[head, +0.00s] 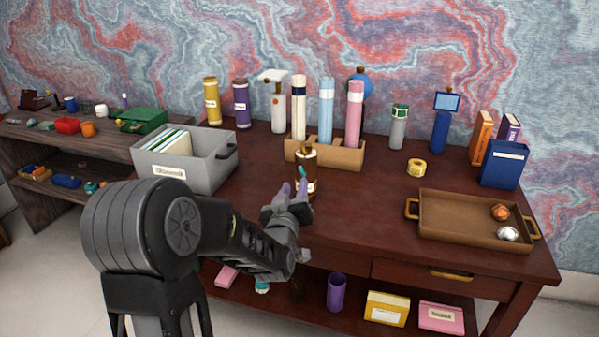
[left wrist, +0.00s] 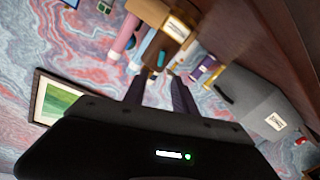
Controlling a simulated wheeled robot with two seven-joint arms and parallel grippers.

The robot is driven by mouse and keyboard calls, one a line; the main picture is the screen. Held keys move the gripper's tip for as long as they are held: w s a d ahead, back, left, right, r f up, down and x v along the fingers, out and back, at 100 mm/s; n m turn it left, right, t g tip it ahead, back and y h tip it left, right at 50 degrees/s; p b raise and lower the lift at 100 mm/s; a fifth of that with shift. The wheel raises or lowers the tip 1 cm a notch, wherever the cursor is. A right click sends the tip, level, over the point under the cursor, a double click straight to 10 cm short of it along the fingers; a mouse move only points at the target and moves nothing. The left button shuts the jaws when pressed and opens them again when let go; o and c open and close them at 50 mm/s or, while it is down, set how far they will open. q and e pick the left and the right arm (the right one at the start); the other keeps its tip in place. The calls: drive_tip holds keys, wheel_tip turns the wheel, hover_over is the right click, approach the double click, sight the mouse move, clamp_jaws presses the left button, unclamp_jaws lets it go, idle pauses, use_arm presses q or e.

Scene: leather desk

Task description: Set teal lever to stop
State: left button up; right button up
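The teal lever (head: 302,172) is a small stick on the front of a dark brown and gold cylinder-like device (head: 308,157) near the middle of the desk. In the left wrist view the teal lever (left wrist: 161,59) shows just beyond my fingertips, against the brown device. My left gripper (head: 293,187) is in front of the device, just below and left of the lever. In the left wrist view its two fingers (left wrist: 157,80) stand apart with nothing visible between them. Contact with the lever cannot be told. My right gripper is not in view.
A holder (head: 345,156) with several tall tubes stands right behind the device. A grey bin (head: 205,165) is to the left. A brown tray (head: 455,222) with two balls lies at right, beside a yellow tape roll (head: 416,167). The desk between device and tray is clear.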

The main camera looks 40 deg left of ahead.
sight(300, 169)
use_arm(q)
drive_tip(key=shift+p+x, duration=0.3)
drive_tip(key=shift+x, duration=3.65)
drive_tip(key=shift+c, duration=0.4)
clamp_jaws()
